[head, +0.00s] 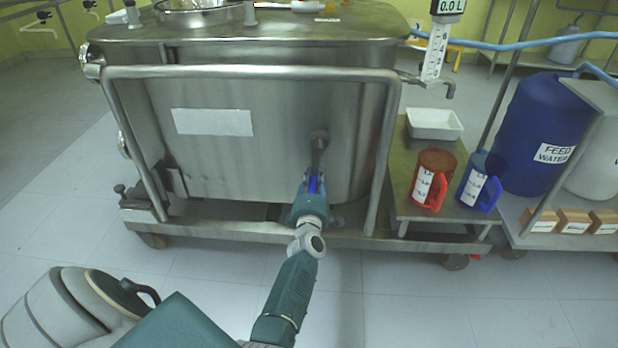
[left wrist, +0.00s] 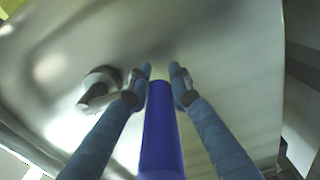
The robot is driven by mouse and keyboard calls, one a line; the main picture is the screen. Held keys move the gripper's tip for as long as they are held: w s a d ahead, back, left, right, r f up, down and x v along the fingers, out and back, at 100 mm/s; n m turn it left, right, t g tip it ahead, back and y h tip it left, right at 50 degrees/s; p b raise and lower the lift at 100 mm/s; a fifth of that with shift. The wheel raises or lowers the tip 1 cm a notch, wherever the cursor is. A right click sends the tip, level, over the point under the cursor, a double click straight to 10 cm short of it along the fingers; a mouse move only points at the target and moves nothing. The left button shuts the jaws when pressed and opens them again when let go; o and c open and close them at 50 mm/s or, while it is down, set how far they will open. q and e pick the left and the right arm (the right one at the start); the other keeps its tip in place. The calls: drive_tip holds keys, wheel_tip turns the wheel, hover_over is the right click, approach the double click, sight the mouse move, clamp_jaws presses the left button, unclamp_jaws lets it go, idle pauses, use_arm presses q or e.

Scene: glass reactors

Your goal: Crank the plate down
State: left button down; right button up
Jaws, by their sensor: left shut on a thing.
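A steel crank (head: 319,142) sits on the front wall of a large steel tank (head: 270,110), right of centre. Its arm hangs down from the hub toward a blue handle (head: 314,185). In the left wrist view the blue handle (left wrist: 162,130) runs between my two fingers, and the crank hub (left wrist: 100,85) shows to the left. My left gripper (head: 312,194) is shut on the handle; its fingers (left wrist: 160,82) lie on either side of it. I cannot pick out the plate in either view. My right gripper is in neither view.
A steel rail (head: 250,72) frames the tank's front. To the right, a low cart (head: 400,185) carries a white tray (head: 434,124), a red jug (head: 432,180) and a blue jug (head: 482,182). A blue drum (head: 540,130) stands beyond. The floor in front is clear.

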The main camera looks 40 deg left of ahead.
use_arm(q)
drive_tip(key=shift+d+f+n, duration=0.2)
drive_tip(key=shift+f+n, duration=0.15)
drive_tip(key=shift+n, duration=0.15)
drive_tip(key=c, duration=1.6)
unclamp_jaws()
drive_tip(key=shift+s, duration=0.1)
drive_tip(key=shift+o, duration=0.2)
drive_tip(key=shift+r, duration=0.15)
drive_tip(key=shift+r, duration=0.1)
